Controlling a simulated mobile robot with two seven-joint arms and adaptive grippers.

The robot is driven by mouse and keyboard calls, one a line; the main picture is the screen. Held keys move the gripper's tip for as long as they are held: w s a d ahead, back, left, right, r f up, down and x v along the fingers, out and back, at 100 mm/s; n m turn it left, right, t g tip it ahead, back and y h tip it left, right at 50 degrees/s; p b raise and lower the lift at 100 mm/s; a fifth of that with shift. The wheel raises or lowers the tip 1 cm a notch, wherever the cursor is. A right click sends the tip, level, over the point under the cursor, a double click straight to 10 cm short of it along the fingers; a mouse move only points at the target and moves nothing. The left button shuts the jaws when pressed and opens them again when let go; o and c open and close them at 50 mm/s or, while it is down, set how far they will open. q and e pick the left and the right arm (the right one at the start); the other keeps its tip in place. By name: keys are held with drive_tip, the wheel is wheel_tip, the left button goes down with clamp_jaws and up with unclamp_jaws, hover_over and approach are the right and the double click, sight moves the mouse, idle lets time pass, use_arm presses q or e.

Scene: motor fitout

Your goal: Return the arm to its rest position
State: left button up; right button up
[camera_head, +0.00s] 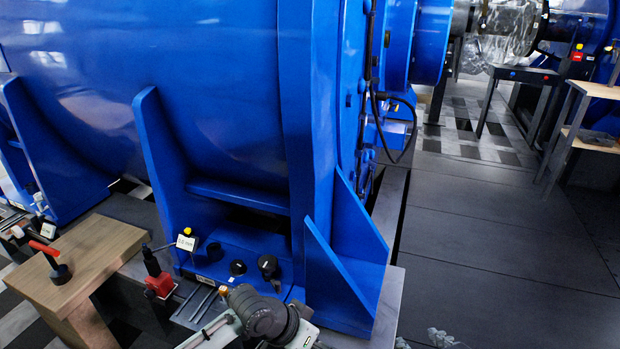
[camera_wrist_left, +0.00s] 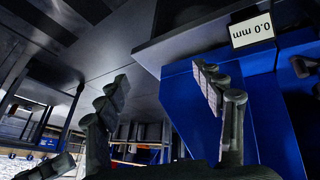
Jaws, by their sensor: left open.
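My left gripper (camera_wrist_left: 165,105) shows in the left wrist view with its two dark fingers spread apart and nothing between them. A dark grey rounded arm part of mine is low in the head view, in front of the motor's foot. Small grey pieces at the bottom edge of the head view look like the tips of my right gripper (camera_head: 440,338); most of it is cut off, so its opening cannot be told. The big blue motor (camera_head: 230,80) fills the left and middle of the head view. Blue metal (camera_wrist_left: 270,105) is close beside the right finger in the wrist view.
A gauge with a white "0.0 mm" label (camera_head: 187,242) and red base (camera_head: 160,286) stands by the motor foot. A label also shows upside down in the wrist view (camera_wrist_left: 252,30). A wooden table (camera_head: 85,262) holds a red-handled tool (camera_head: 50,255). Dark floor (camera_head: 490,255) is clear at right.

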use_arm(q)
drive_tip(key=s+a+r+n+t+y, duration=0.2)
drive_tip(key=a+r, duration=0.3)
drive_tip(key=a, duration=0.5)
drive_tip(key=s+a+r+n+t+y, duration=0.2)
drive_tip(key=s+a+r+n+t, duration=0.1)
drive_tip(key=a, duration=0.7)
wheel_tip(320, 180, up, 3)
drive_tip(key=shift+s+a+f+t, duration=0.25)
drive_tip(key=shift+s+t, duration=0.65)
drive_tip(key=shift+t, duration=0.3)
